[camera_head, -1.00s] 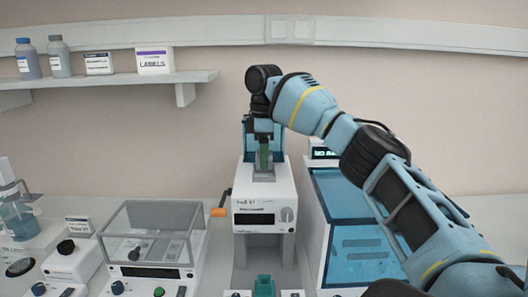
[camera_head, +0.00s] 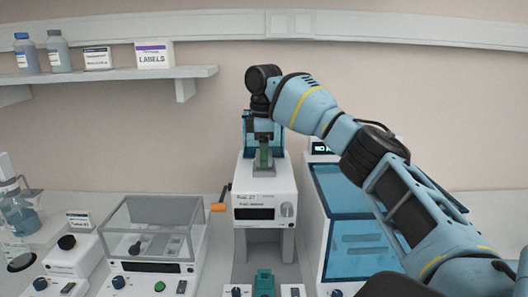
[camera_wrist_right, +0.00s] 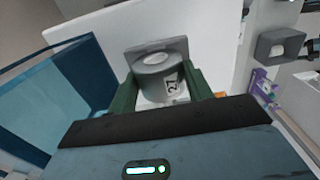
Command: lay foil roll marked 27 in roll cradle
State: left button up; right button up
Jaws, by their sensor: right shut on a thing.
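The foil roll (camera_wrist_right: 158,82), a grey cylinder with a "27" label on its side, is between the green fingers of my right gripper (camera_wrist_right: 162,90) in the right wrist view. The gripper is shut on it. In the head view the right gripper (camera_head: 264,157) points down just above the top of the white machine (camera_head: 264,190), and the roll is mostly hidden by the fingers. A grey bracket, seemingly the roll cradle (camera_wrist_right: 145,49), stands close behind the roll in the wrist view. I cannot tell whether the roll touches it. My left gripper is not in view.
An orange crank knob (camera_head: 218,207) sticks out left of the machine. A blue-lidded cabinet (camera_head: 355,205) stands close on its right. A clear-covered box (camera_head: 155,228) is at the left. A shelf (camera_head: 110,78) with bottles and boxes is on the wall.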

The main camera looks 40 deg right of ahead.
jog(key=o, duration=1.1)
jog(key=shift+r, duration=0.1)
jog(key=shift+r, duration=3.8)
jog(key=shift+s+f, duration=0.1)
